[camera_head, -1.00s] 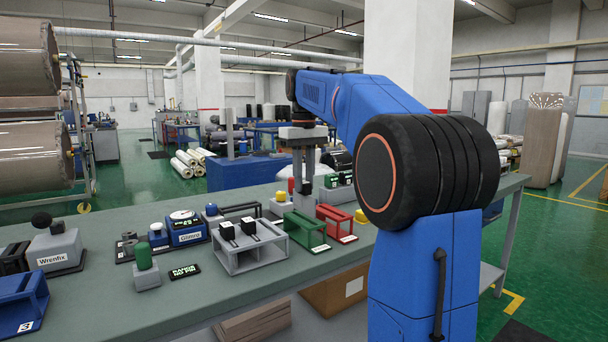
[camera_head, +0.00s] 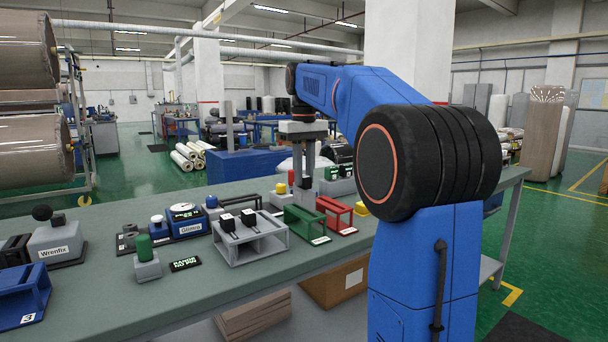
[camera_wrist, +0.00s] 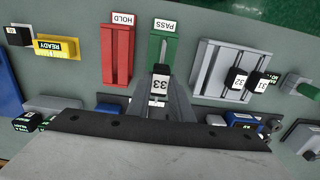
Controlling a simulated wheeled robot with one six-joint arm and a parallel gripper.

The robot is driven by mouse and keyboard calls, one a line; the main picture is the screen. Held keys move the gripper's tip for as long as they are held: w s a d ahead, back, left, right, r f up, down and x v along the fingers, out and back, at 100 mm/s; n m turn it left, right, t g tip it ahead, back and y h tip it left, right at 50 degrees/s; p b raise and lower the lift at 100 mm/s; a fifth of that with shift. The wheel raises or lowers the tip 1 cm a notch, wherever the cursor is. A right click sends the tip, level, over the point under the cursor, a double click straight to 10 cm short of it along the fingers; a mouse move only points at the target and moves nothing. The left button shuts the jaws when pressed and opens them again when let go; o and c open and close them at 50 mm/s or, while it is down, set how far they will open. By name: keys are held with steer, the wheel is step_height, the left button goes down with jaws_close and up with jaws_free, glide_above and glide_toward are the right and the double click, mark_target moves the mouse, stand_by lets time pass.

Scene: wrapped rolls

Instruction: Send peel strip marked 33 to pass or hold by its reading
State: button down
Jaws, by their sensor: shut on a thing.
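My gripper (camera_wrist: 160,92) points down over the bench and is shut on the peel strip marked 33 (camera_wrist: 160,84), which has a black top part and a white label. In the wrist view the strip overlaps the near end of the green tray labelled PASS (camera_wrist: 163,45); whether it touches the tray I cannot tell. The red tray labelled HOLD (camera_wrist: 117,58) is just left of it. In the head view my gripper (camera_head: 303,190) stands behind the green tray (camera_head: 306,224), and the red tray (camera_head: 335,214) is to its right.
A grey rack (camera_head: 250,246) holds strips marked 32 (camera_wrist: 239,81) and 31 (camera_wrist: 262,85), beside the green tray. A blue Glimrix device (camera_head: 186,224) with a dial stands left of the rack. A dark display (camera_head: 185,264) lies in front. Open bench lies at the front.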

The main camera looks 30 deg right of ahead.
mark_target(304, 207)
steer(key=shift+f, duration=0.1)
steer(key=shift+f, duration=3.15)
steer(key=c, duration=1.5)
jaws_free()
step_height(304, 207, up, 17)
steer(key=shift+r, duration=0.2)
